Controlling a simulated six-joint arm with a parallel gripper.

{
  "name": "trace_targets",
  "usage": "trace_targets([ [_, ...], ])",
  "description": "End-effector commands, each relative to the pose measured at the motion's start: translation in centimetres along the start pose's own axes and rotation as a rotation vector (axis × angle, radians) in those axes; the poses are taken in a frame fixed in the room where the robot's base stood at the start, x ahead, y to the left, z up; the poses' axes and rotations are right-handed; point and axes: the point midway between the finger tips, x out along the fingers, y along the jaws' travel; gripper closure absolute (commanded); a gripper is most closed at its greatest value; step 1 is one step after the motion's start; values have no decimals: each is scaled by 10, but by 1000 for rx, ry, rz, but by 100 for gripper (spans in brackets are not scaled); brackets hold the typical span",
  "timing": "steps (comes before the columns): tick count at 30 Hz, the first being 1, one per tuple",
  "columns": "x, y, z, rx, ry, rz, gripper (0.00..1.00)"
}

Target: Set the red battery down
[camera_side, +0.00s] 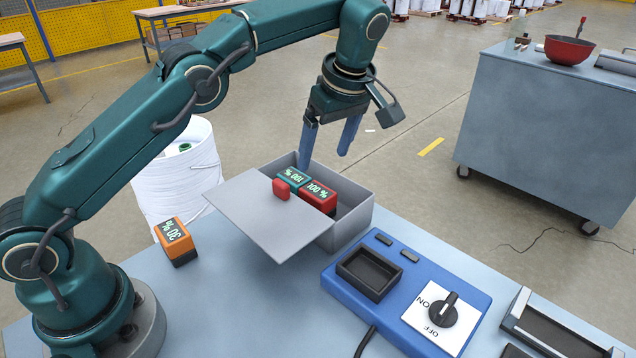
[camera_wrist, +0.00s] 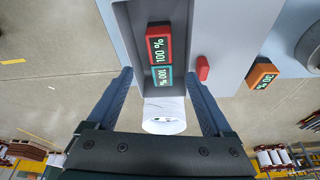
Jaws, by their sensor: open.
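The red battery (camera_side: 318,196), marked 100 %, sits in the open part of a grey box (camera_side: 352,225), beside a teal battery (camera_side: 294,178), also marked 100 %. In the wrist view the red battery (camera_wrist: 158,44) lies farther out, and the teal battery (camera_wrist: 162,77) is nearer my gripper. My gripper (camera_side: 328,160) is above the back of the box, fingers pointing down, open and empty. In the wrist view its fingers (camera_wrist: 162,100) are spread wide, with neither battery between them. A grey lid (camera_side: 262,212) with a red knob (camera_side: 281,189) lies slid partly off the box.
An orange battery (camera_side: 174,242), marked 30 %, stands on the table left of the lid. A blue charger (camera_side: 405,290) with an empty dark slot (camera_side: 369,274) and a knob (camera_side: 442,309) is at the front right. A white bin (camera_side: 180,170) stands behind the table.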

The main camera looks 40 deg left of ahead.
Motion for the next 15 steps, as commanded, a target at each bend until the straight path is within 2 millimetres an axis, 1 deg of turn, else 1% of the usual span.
trace_targets([
  [1, -14, -6, -6, 62, -12, 25, 15],
  [6, -48, -31, -17, 305, -43, 115, 15],
  [10, -66, -59, -21, 484, -50, 189, 15],
  [15, -78, -101, -18, 704, -38, 290, 15],
])
